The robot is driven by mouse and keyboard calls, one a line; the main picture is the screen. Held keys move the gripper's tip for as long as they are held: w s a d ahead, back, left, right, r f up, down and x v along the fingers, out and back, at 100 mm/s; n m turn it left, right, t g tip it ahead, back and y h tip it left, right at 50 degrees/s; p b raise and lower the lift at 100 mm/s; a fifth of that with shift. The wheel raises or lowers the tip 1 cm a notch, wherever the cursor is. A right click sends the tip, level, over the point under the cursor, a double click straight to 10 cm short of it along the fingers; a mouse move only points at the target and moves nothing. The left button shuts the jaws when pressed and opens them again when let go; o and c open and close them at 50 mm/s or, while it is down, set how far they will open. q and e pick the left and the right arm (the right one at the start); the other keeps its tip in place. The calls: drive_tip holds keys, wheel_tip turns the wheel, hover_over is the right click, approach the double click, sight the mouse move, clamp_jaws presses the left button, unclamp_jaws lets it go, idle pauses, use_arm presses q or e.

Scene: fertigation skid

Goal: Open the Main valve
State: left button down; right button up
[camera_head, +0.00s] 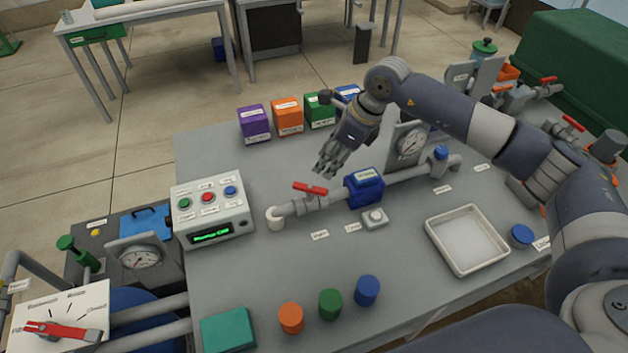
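A valve with a red lever handle (310,188) sits on the grey pipe (407,174) on the skid table. My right gripper (326,170) hangs just above and behind the red lever, pointing down and to the left. Its fingers look parted and hold nothing; they appear apart from the lever. My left gripper is not in view.
A blue flow meter (364,187) and a gauge (409,143) stand along the pipe. A control box (211,208) is left; a white tray (466,240) is right. Coloured boxes (287,115) stand behind. Another red handle (60,331) is on the lower-left dial panel.

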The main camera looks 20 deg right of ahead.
sight(310, 187)
drive_tip(key=p+x, duration=0.1)
drive_tip(key=x, duration=0.3)
drive_tip(key=p+x, duration=0.2)
drive_tip(key=x, duration=0.3)
drive_tip(key=shift+d+f, duration=0.2)
drive_tip(key=shift+f, duration=0.1)
drive_tip(key=shift+w+a+f, duration=0.15)
drive_tip(key=shift+w+f, duration=0.05)
drive_tip(key=shift+f, duration=0.4)
clamp_jaws()
